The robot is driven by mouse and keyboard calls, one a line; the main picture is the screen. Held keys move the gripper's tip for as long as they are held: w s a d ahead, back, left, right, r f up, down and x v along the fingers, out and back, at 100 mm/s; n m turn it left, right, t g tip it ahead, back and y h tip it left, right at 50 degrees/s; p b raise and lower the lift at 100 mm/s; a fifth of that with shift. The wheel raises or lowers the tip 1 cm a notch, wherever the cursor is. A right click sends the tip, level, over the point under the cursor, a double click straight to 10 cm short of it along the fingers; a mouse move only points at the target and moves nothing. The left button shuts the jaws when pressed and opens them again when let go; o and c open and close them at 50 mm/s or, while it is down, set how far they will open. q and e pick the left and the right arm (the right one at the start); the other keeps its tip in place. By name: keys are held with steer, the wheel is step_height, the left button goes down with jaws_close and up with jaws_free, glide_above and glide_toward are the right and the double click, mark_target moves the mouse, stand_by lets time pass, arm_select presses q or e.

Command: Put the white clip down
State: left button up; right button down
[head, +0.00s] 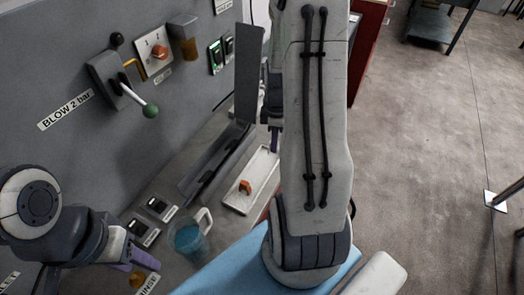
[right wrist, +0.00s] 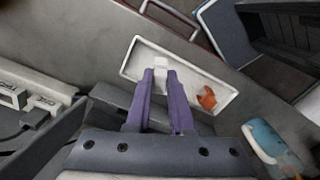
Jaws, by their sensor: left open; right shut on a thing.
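In the right wrist view, the purple fingers of my right gripper (right wrist: 161,78) are shut on the white clip (right wrist: 161,64). The clip shows at the fingertips, over the left part of the white tray (right wrist: 192,78); I cannot tell whether it touches the tray. An orange clip (right wrist: 207,98) lies in the tray's right part. The tray (head: 262,172) and orange clip (head: 245,187) also show in the head view, where my right arm hides the white clip. My left gripper (head: 146,262), with purple fingers, is open at the lower left, apart from the tray.
A jug with blue liquid (head: 188,240) stands on the bench near the tray. A grey panel with a green-knobbed lever (head: 150,110) and switches rises at the left. A dark angled bracket (head: 215,165) stands beside the tray. A blue surface (head: 235,275) lies in front.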

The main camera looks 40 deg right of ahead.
steer(key=shift+w+a+f, duration=1)
steer(key=shift+w+a, duration=0.05)
steer(key=shift+w, duration=0.2)
step_height(320, 180, down, 4)
steer(key=shift+r+p, duration=0.15)
steer(key=shift+p, duration=0.55)
steer(key=shift+f, duration=0.2)
steer(key=shift+f, duration=0.2)
steer(key=c, duration=0.8)
jaws_free()
steer(key=shift+r, duration=0.1)
